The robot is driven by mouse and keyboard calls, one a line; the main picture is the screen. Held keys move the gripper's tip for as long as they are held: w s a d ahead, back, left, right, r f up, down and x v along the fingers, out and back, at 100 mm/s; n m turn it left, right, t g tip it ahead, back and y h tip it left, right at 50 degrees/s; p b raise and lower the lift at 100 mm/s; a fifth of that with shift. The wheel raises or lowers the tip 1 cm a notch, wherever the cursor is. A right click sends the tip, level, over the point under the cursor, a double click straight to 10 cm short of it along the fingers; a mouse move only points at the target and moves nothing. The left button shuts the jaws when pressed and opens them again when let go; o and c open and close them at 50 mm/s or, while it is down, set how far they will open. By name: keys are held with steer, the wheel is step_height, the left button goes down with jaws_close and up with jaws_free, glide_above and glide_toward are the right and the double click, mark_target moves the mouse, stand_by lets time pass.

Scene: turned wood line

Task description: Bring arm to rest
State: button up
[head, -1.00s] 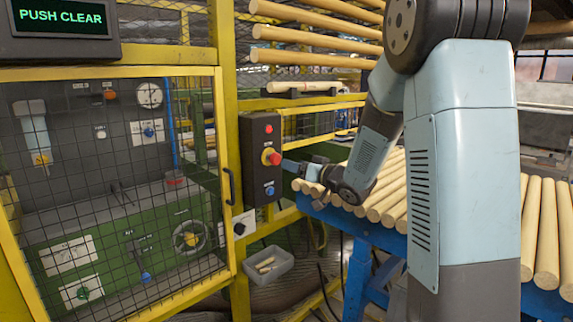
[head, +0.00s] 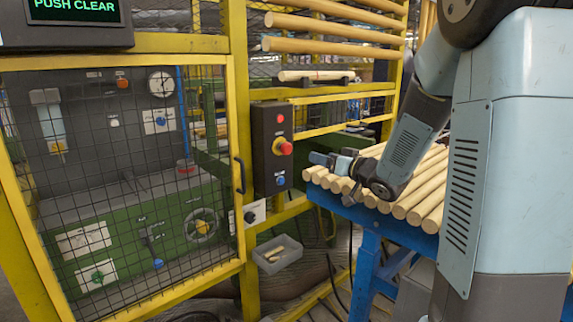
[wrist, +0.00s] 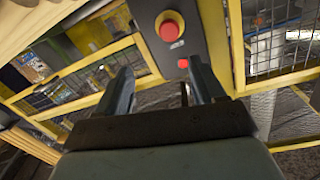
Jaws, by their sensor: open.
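My gripper (head: 318,159) is in the middle of the head view, just right of the dark control box (head: 271,150), with a small gap between them in the picture. The wrist view shows my gripper (wrist: 160,84) with its two fingers apart and nothing between them. The box carries a red button at the top, a red mushroom button on yellow (head: 282,146) and a blue button (head: 281,181). In the wrist view the mushroom button (wrist: 170,28) lies beyond the fingertips. My arm hangs bent at the right of the head view.
Wooden rods (head: 405,190) lie on a blue-framed table (head: 366,218) below and beside my forearm. A yellow mesh guard door (head: 120,190) closes off the machine at left. A grey bin (head: 278,254) sits low. A display (head: 75,12) reads PUSH CLEAR.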

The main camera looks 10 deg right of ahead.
steer(key=s+d+r+m+g+h, duration=0.35)
steer(key=s+d+h, duration=0.35)
steer(key=s+h, duration=0.4)
steer(key=s+a+f+g+y, duration=0.1)
steer(key=s+a+g, duration=0.1)
steer(key=s, duration=0.9)
steer(key=s+a+f+g+y, duration=0.1)
steer(key=s+a+g, duration=0.2)
steer(key=s, duration=0.8)
steer(key=shift+f+g, duration=0.25)
steer(key=shift+g, duration=0.3)
steer(key=shift+s+a, duration=0.1)
stand_by(0.8)
